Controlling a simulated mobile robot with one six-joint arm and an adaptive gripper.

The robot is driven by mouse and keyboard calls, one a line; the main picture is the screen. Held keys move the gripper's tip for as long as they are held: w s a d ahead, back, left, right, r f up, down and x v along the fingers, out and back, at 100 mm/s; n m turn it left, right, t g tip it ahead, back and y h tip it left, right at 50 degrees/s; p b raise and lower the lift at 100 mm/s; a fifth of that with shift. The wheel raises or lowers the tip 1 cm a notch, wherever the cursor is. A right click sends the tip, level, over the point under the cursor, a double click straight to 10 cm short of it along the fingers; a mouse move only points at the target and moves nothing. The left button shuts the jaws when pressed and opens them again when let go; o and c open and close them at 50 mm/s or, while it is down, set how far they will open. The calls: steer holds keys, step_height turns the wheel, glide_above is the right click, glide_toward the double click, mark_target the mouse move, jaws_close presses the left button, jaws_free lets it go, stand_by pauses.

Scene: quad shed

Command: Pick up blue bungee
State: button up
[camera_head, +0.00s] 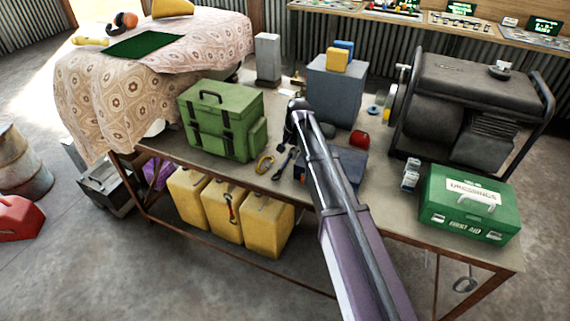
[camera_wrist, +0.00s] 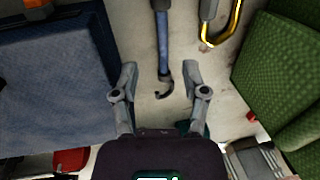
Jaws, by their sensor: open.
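The blue bungee (camera_wrist: 163,45) lies on the tabletop in the wrist view, a blue strap with a dark hook at its near end. My gripper (camera_wrist: 160,72) is open, with one finger on each side of the hook end and bare tabletop between them. I cannot tell how high the fingers are above it. In the head view the blue bungee (camera_head: 284,163) looks small and dark, just below my gripper's end. The gripper's fingers are hard to make out there.
A yellow hooked item (camera_wrist: 224,30) lies close to the right of the bungee in the wrist view. A green case (camera_wrist: 285,60) stands farther right, and a dark blue box (camera_wrist: 50,90) stands on the left. A first aid box (camera_head: 470,203) sits at the table's right end.

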mark_target(285, 162)
steer(key=shift+f, duration=0.15)
steer(key=shift+w+a+f+b, duration=0.1)
steer(key=shift+a+f+b, duration=0.1)
steer(key=shift+f+b, duration=0.65)
steer(key=shift+w+a+f+b, duration=0.1)
steer(key=shift+a+f+b, duration=0.1)
steer(key=shift+f+b, duration=0.65)
steer(key=shift+w+a+f+b, duration=0.1)
steer(key=shift+a+f+b, duration=0.1)
steer(key=shift+f+b, duration=0.6)
steer(key=shift+r, duration=0.1)
jaws_close()
